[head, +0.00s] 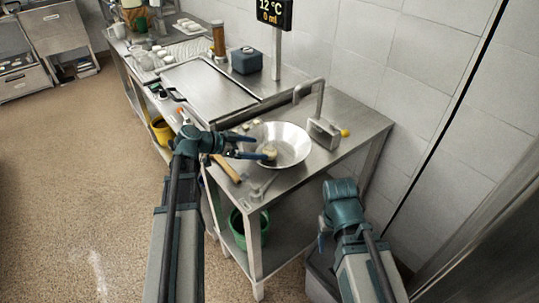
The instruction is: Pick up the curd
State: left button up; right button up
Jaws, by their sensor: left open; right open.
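A pale beige lump that looks like the curd (269,153) lies in a wide shallow metal bowl (292,148) on the steel table. My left gripper (257,147) reaches over the bowl's left rim. Its blue fingers are spread, with their tips beside the lump; I cannot tell whether they touch it. My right gripper (322,234) is low at the right, away from the bowl, in front of the table. It is empty, and its fingers are small in view.
A wooden-handled tool (227,168) lies by the table's front edge. A metal box (324,133) with a bent pipe stands right of the bowl. A display (274,12) hangs behind. A green bucket (238,228) is on the lower shelf. The table's back right corner is clear.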

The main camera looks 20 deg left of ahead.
aim_at(265, 150)
pick_arm(q)
jog(key=b+x, duration=0.1)
jog(key=x, duration=0.1)
jog(key=b+x, duration=0.2)
jog(key=shift+w+d+f, duration=0.1)
jog(key=shift+w+f, duration=0.05)
jog(key=shift+f, duration=0.45)
jog(key=shift+w+d, duration=0.15)
jog(key=shift+d, duration=0.05)
jog(key=shift+r, duration=0.1)
jog(key=c, duration=1.4)
